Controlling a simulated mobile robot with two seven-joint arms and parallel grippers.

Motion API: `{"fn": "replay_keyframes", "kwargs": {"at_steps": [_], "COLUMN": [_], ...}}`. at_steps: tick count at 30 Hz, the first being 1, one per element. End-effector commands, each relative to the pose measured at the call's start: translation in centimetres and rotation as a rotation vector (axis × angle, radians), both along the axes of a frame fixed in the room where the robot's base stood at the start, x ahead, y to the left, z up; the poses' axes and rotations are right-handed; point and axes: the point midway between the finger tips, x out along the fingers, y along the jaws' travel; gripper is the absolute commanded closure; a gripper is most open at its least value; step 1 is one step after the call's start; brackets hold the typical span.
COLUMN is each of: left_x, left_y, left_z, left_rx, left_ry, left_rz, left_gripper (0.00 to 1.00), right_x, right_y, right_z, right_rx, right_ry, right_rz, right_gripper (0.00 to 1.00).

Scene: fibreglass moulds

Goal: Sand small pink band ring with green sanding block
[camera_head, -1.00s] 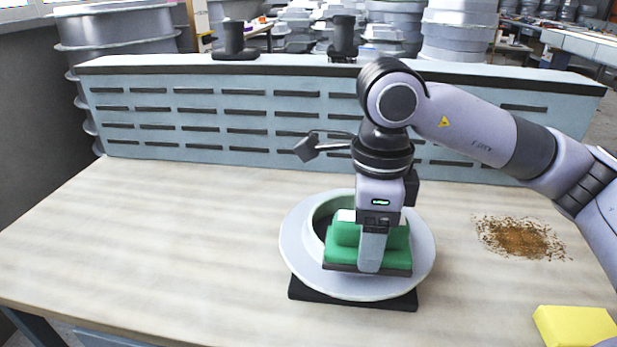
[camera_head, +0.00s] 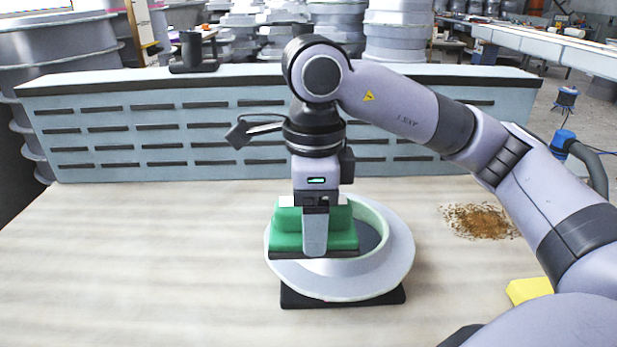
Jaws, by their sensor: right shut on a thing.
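A pale grey-white ring (camera_head: 388,268) with a wide flat flange and a raised, light green-tinted collar lies on a dark square pad (camera_head: 340,299) on the bench. I see no pink on it. My right gripper (camera_head: 315,245) reaches down from above, shut on the green sanding block (camera_head: 343,237). The block is over the left part of the ring, hiding the collar's left side and some flange. Its dark underside is level with the flange; I cannot tell whether they touch. My left gripper is not in view.
A yellow block (camera_head: 527,290) lies at the bench's right, partly behind my right arm. Brown dust (camera_head: 480,220) is scattered right of the ring. A slotted pale blue panel (camera_head: 200,130) closes the back. The bench's left side is clear.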

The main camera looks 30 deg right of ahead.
Motion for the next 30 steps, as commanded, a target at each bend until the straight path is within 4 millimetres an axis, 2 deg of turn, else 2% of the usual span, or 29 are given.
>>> {"fn": "replay_keyframes", "kwargs": {"at_steps": [1,13,30], "left_x": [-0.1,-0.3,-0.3], "left_y": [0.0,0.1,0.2], "left_z": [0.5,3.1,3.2], "left_rx": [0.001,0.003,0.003], "left_ry": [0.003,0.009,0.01], "left_rz": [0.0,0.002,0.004], "left_gripper": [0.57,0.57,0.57], "right_x": [0.0,-0.1,-0.1], "right_y": [0.0,-0.1,-0.2], "right_z": [0.9,4.4,4.6], "right_rx": [0.001,0.002,0.001], "right_ry": [-0.002,-0.001,-0.001], "right_rz": [0.001,0.003,0.002], "right_gripper": [0.63,0.63,0.63]}}
